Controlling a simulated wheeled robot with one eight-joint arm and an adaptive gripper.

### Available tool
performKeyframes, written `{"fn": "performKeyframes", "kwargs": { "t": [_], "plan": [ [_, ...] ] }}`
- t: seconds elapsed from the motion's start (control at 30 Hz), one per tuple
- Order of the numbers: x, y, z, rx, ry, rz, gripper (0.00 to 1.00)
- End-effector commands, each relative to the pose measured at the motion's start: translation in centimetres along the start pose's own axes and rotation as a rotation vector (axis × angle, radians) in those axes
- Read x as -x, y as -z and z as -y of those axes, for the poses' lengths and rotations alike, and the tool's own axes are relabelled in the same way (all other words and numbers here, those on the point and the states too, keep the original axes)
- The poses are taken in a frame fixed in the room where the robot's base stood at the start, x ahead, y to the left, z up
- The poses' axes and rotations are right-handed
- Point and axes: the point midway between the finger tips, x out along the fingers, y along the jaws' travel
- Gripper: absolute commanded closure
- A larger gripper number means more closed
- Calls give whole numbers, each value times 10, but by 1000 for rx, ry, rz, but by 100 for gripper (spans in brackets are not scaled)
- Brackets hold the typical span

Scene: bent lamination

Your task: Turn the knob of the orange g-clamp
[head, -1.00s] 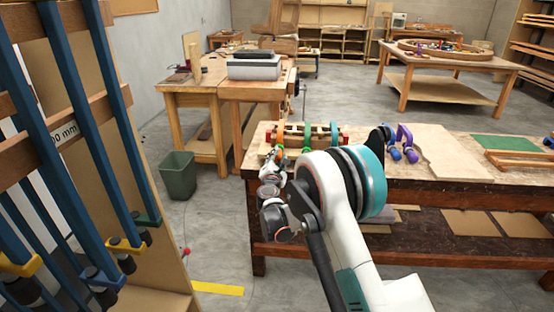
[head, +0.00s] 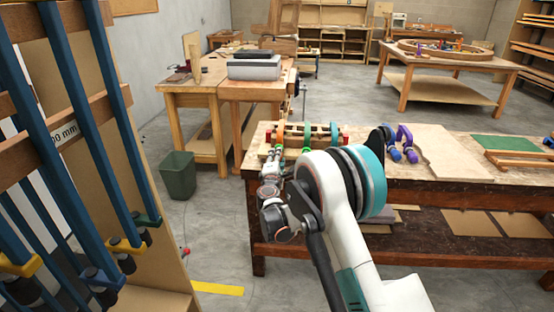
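The clamped lamination (head: 322,134) lies on the near left end of the workbench, with green, red and teal clamp parts along it. My gripper (head: 276,150) is at its left front side, low over the bench edge. It is small and partly merged with the clamps in the head view, so I cannot see its fingertips or whether they touch anything. I cannot make out the orange g-clamp or its knob clearly; my gripper and wrist cover that area.
The workbench (head: 258,160) holds purple and blue clamps (head: 405,140), a plywood sheet (head: 445,150) and a green mat (head: 504,143) to the right. A clamp rack (head: 100,120) stands close on the left. A green bin (head: 179,176) stands on open floor.

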Motion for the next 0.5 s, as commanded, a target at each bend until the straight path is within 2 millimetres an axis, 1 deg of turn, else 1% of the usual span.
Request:
{"fn": "performKeyframes", "kwargs": {
  "t": [0.33,0.37,0.4,0.43,0.5],
  "plan": [
    [0,0,1,-1,0,0,94],
    [0,0,1,-1,0,0,63],
    [0,0,1,-1,0,0,54],
    [0,0,1,-1,0,0,49],
    [0,0,0,-1,0,0,49]
  ]
}}
